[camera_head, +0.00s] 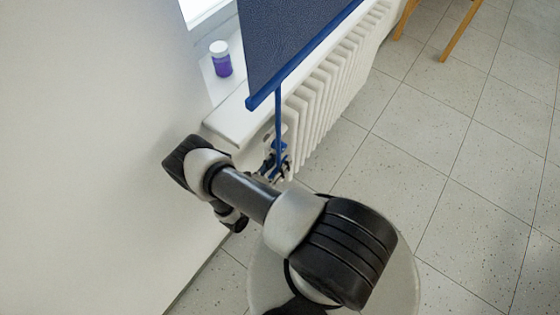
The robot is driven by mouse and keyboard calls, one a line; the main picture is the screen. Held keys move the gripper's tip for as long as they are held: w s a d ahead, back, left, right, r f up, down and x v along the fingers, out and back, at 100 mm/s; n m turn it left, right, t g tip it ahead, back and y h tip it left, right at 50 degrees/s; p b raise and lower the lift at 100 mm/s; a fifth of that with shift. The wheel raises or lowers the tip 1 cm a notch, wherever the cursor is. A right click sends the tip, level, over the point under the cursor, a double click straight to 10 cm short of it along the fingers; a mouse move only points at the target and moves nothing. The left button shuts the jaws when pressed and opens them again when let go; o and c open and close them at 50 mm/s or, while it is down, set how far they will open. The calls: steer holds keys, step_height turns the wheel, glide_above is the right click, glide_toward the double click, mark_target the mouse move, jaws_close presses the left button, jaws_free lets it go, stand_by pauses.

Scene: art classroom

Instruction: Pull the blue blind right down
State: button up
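The blue blind (290,40) hangs at the top centre, with its lower edge bar (305,58) slanting across the front of the window sill. A narrow blue pull strap (278,115) hangs from the bar's near end down to my gripper. My gripper (275,165) is at the strap's lower end, in front of the radiator's near end. Its fingers are small and partly hidden by my arm and the blue strap end, so I cannot tell whether they are closed on the strap.
A purple jar with a white lid (220,59) stands on the white sill (222,119). A white radiator (325,92) runs beneath the blind. A plain wall (90,150) is close on the left. Wooden furniture legs (460,30) stand at the upper right. The tiled floor (460,150) at right is clear.

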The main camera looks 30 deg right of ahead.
steer(key=shift+c, duration=0.6)
jaws_close()
steer(key=shift+s, duration=0.1)
